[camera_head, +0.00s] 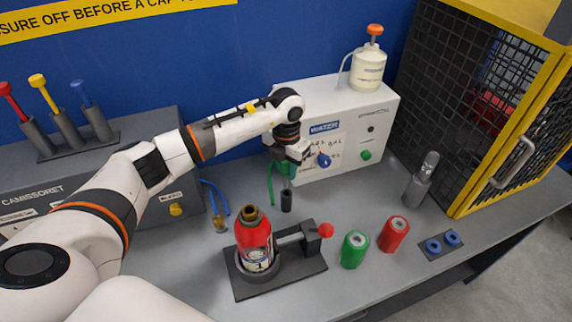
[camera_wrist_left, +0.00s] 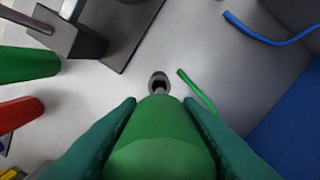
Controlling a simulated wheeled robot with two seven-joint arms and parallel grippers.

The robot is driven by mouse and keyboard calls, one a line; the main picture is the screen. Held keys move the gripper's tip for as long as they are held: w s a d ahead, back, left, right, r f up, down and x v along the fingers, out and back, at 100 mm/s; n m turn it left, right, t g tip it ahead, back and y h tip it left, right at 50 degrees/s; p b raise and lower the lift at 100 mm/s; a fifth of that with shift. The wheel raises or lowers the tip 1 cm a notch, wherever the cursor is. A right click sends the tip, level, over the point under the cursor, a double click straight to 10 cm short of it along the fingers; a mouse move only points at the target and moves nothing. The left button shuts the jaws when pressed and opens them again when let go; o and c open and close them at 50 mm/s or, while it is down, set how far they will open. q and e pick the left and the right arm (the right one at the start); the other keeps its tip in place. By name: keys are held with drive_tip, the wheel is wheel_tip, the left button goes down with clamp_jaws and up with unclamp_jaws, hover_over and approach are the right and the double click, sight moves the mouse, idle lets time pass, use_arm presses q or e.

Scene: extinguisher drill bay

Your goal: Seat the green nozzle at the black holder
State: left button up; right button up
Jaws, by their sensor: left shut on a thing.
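My left gripper (camera_head: 290,160) points down in front of the white panel box, and its arm comes in from the left. It is shut on the green nozzle (camera_wrist_left: 160,145), whose body fills the space between the two dark green fingers in the wrist view. In the head view the nozzle (camera_head: 287,168) is mostly hidden by the gripper. The black holder (camera_head: 286,201) stands upright on the bench under it. In the wrist view the nozzle's tip lines up with the holder's dark opening (camera_wrist_left: 158,80); I cannot tell whether it enters. My right gripper is out of view.
A green hose (camera_head: 270,183) hangs beside the holder. A red extinguisher (camera_head: 254,240) stands in a dark vise in front. Green (camera_head: 354,250) and red (camera_head: 394,234) cylinders stand to the right. The white panel box (camera_head: 378,112) is close behind, and blue hoses (camera_head: 214,192) are left.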

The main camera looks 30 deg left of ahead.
sight(286, 184)
use_arm(q)
drive_tip(key=shift+f, duration=0.5)
drive_tip(key=shift+f+b, duration=0.85)
drive_tip(key=shift+f, duration=0.2)
drive_tip(key=shift+f+b, duration=1.2)
drive_tip(key=shift+f, duration=0.65)
drive_tip(key=shift+f+b, duration=0.9)
drive_tip(key=shift+f, duration=0.2)
drive_tip(key=o, duration=1.1)
